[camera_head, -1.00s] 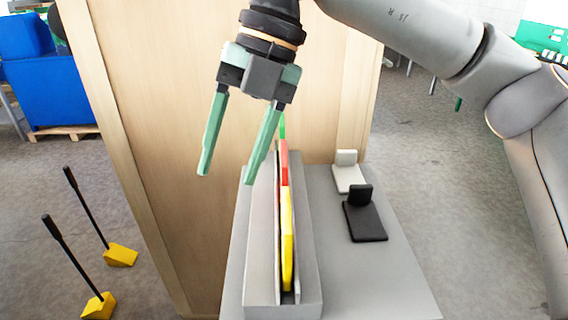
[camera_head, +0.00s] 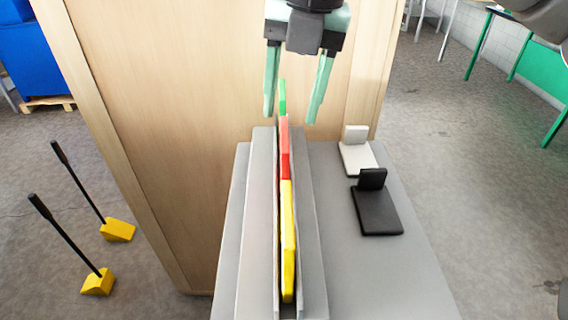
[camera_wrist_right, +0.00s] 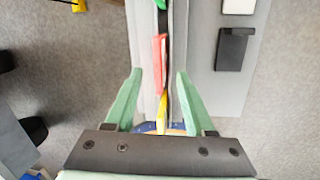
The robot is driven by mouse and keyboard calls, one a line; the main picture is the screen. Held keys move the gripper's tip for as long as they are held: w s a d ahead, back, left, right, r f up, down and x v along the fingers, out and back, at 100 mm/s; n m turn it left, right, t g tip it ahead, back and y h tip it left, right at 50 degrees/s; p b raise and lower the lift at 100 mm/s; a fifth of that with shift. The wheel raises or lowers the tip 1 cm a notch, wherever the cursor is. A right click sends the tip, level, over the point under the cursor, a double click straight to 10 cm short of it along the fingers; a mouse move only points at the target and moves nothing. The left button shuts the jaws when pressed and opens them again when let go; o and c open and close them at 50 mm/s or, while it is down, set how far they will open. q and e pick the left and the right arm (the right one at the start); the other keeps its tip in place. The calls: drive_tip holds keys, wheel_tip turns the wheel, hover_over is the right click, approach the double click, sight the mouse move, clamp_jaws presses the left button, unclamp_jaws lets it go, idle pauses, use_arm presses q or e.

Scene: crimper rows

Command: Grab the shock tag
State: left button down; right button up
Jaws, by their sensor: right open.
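Several upright flat tags stand in line in the slot of a grey rack (camera_head: 262,215): a green tag (camera_head: 282,98) farthest back, a red tag (camera_head: 285,150) in the middle and a yellow tag (camera_head: 288,235) nearest. No labels are readable, so I cannot tell which is the shock tag. My right gripper (camera_head: 293,118) is open and empty, its fingers on either side of the green tag in the head view. In the right wrist view, the red tag (camera_wrist_right: 159,60) and the yellow tag (camera_wrist_right: 162,112) show between its fingers (camera_wrist_right: 158,75). My left gripper is out of view.
A white L-shaped holder (camera_head: 357,156) and a black one (camera_head: 378,212) stand on the grey table (camera_head: 390,275) right of the rack. A wooden panel (camera_head: 180,130) rises behind. Two yellow wedges (camera_head: 98,281) with black rods are on the floor at left.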

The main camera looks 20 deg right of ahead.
sight(286, 133)
drive_tip(key=f, duration=0.5)
drive_tip(key=shift+w+a, duration=0.15)
drive_tip(key=shift+a, duration=0.15)
drive_tip(key=shift+f+b, duration=0.2)
drive_tip(key=shift+b, duration=0.25)
drive_tip(key=shift+c, duration=0.3)
clamp_jaws()
idle(1.3)
